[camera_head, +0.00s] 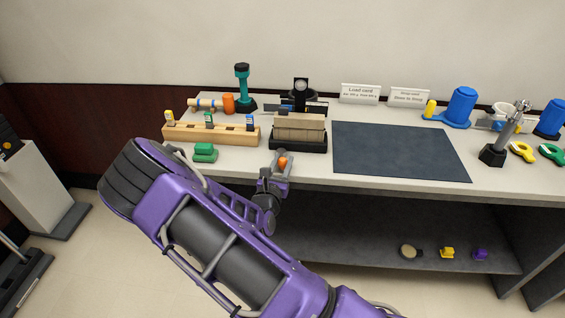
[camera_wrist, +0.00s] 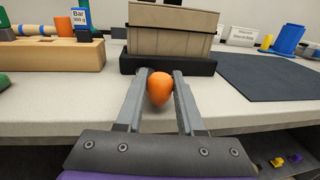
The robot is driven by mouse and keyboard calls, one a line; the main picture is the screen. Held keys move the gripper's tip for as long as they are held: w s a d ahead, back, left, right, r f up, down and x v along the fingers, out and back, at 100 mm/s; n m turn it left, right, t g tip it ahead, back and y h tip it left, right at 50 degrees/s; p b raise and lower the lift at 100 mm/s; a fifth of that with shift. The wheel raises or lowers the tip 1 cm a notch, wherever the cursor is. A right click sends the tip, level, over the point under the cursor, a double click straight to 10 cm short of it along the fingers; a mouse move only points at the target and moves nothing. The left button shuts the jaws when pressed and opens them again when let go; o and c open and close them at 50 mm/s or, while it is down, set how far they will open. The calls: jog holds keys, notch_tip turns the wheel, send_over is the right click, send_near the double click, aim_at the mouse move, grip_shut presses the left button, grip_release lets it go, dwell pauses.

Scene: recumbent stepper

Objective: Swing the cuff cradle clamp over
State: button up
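An orange rounded knob (camera_wrist: 160,88) sits between the two fingers of my gripper (camera_wrist: 160,80) in the wrist view, with a finger against each side. It also shows in the head view as a small orange spot (camera_head: 283,162) at the front edge of the bench. Just behind it stands a black cradle (camera_wrist: 215,67) holding a tan block-shaped cuff (camera_wrist: 172,28), with a dark strap line across it. In the head view the cradle (camera_head: 298,146) stands near the bench's middle. The knob appears to be the clamp's handle; the clamp's arm and pivot are hidden.
A wooden rack (camera_head: 212,133) with several small upright pieces and a green block (camera_head: 205,153) stand left of the cradle. A dark mat (camera_head: 400,150) lies bare to its right. A teal post (camera_head: 242,88) stands behind. The lower shelf (camera_head: 370,245) holds small items.

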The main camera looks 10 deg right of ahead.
grip_shut()
dwell(1.0)
